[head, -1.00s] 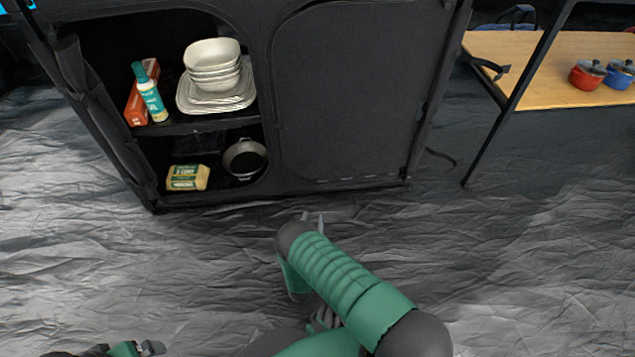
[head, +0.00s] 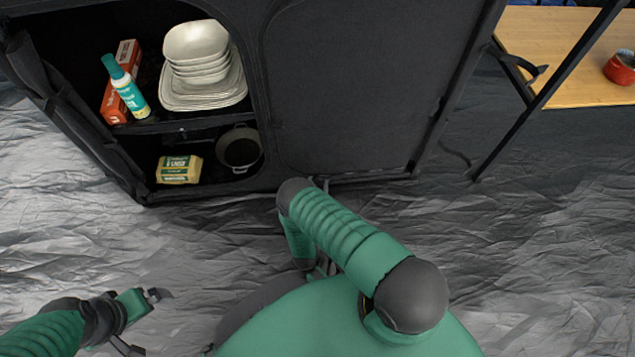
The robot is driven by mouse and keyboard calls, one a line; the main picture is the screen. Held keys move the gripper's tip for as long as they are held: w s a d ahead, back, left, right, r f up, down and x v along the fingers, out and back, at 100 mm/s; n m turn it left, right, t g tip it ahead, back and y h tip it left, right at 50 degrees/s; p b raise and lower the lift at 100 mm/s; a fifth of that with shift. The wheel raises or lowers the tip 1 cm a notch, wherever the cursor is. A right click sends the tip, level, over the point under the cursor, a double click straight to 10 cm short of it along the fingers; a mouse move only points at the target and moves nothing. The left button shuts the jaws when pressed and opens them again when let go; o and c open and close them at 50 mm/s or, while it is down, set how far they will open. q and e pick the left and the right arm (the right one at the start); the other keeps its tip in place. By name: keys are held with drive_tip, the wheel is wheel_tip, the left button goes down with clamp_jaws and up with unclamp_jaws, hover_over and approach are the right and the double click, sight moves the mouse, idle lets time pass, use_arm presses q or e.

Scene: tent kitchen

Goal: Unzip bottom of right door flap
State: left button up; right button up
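The right door flap (head: 365,85) of the black fabric cabinet is a dark panel hanging closed over the right compartment. Its curved seam runs down the left side and along the bottom. The zipper pull cannot be made out. My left gripper (head: 147,318) is low at the left, above the floor, with fingers apart and empty.
The cabinet's open left side holds stacked bowls and plates (head: 200,75), a spray bottle (head: 125,85), a red box (head: 116,108), a yellow package (head: 179,169) and a pan (head: 240,150). A wooden table (head: 570,60) with a red pot (head: 621,67) stands right. The wrinkled floor (head: 540,250) is clear.

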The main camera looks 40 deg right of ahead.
drive_tip(key=shift+d+f, duration=0.1)
clamp_jaws()
idle(1.2)
